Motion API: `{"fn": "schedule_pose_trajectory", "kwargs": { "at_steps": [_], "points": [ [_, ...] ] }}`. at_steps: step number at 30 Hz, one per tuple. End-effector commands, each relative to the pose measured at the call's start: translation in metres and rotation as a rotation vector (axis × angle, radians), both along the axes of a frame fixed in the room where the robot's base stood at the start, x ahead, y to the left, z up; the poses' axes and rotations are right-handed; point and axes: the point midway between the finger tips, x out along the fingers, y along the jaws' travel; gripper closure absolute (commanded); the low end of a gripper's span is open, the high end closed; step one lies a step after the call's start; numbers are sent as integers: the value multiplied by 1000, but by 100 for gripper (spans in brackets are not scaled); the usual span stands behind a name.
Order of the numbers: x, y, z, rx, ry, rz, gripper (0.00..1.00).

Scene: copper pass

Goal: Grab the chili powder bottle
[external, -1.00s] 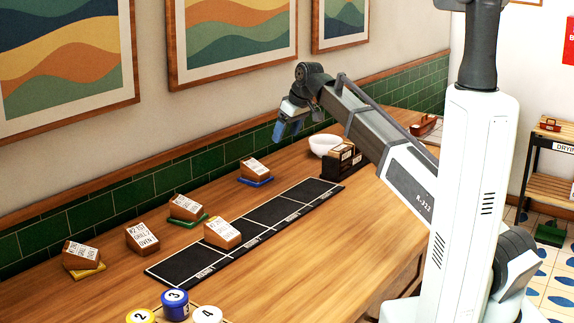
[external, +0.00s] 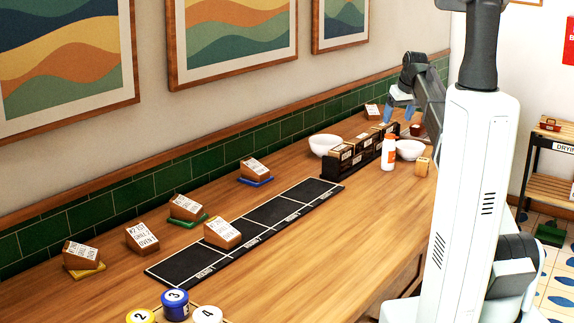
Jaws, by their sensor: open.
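A small white bottle with an orange label (external: 388,154) stands upright on the wooden counter, in front of a black rack. Its print is too small to read, so I cannot tell if it is the chili powder. My gripper (external: 398,114) is open, with its blue fingertips apart, above the far end of the counter. It appears beyond the bottle and higher, and nothing shows between the fingers.
The black rack (external: 358,152) holds several labelled compartments. White bowls stand on either side, one at left (external: 325,145) and one at right (external: 409,150). A small tan block (external: 423,167) sits near the right bowl. A black sectioned mat (external: 190,263) and several brown labelled blocks lie nearer.

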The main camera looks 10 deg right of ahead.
Motion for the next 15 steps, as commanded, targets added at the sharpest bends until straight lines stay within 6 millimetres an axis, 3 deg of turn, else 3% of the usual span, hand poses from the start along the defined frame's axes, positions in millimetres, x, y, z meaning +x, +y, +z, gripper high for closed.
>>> {"fn": "schedule_pose_trajectory", "kwargs": {
  "at_steps": [5, 15],
  "points": [
    [3, 2, -12, 9, 17, -24, 22],
    [22, 6, -60, 9, 17, -23, 22]
  ]
}}
